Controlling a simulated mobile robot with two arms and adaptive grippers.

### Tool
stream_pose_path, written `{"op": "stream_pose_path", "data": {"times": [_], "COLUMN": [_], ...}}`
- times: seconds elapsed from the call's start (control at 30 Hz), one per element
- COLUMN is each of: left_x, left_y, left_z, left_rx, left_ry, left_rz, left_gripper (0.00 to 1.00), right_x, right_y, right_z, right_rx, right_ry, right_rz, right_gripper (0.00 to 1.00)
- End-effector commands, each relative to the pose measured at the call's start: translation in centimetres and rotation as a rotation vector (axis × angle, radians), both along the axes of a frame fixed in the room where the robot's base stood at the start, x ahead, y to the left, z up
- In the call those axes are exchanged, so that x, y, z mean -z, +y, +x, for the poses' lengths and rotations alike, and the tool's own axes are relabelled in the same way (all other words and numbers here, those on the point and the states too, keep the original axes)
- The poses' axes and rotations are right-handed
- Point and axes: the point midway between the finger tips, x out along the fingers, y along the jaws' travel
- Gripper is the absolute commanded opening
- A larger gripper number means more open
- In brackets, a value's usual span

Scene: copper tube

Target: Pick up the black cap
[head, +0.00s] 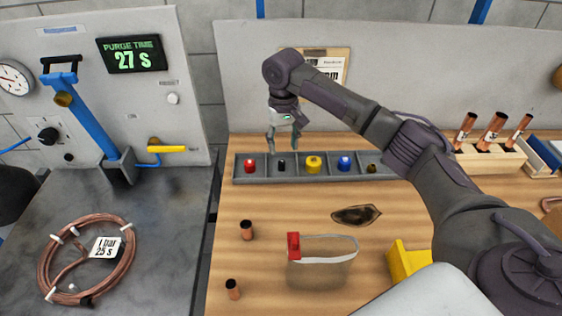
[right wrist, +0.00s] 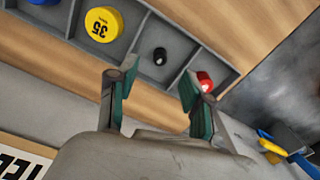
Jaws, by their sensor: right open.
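The black cap (head: 281,165) sits in the second compartment from the left of a grey divided tray (head: 240,178). In the right wrist view the black cap (right wrist: 160,56) lies in its own compartment, ahead of and between my fingertips. My right gripper (head: 283,148) is open and empty, fingers pointing down, near the black cap's compartment and apart from the cap. In the right wrist view my right gripper (right wrist: 158,80) has both fingers spread. My left gripper is out of view.
A red cap (head: 249,166), a yellow cap (head: 313,163) and a blue cap (head: 345,162) sit in neighbouring compartments. Short copper tubes (head: 246,230) stand on the wooden bench. A clear bag with a red clip (head: 293,246) lies in front. A panel rises behind the tray.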

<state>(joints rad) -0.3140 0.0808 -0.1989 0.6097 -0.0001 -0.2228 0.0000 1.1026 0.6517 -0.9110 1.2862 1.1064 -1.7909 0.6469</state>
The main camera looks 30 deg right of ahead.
Motion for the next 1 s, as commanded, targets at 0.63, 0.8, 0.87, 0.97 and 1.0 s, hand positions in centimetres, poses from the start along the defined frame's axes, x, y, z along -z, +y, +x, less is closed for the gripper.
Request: {"op": "stream_pose_path", "data": {"times": [0.63, 0.8, 0.87, 0.97, 1.0], "left_x": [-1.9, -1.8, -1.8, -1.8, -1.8], "left_y": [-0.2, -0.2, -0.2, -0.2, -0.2], "left_z": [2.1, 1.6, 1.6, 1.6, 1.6], "left_rx": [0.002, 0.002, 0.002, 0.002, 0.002], "left_ry": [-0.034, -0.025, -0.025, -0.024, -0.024], "left_rz": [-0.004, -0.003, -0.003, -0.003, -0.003], "left_gripper": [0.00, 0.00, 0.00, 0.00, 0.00], "right_x": [7.2, 7.5, 7.5, 7.5, 7.5], "right_y": [0.0, 0.0, 0.0, 0.0, 0.0], "right_z": [0.4, 0.5, 0.5, 0.5, 0.5], "right_rx": [0.000, 0.000, 0.000, 0.000, 0.000], "right_ry": [0.000, -0.002, -0.002, -0.002, -0.002], "right_rz": [-0.001, 0.001, 0.001, 0.001, 0.001], "right_gripper": [0.50, 0.50, 0.50, 0.40, 0.34]}}
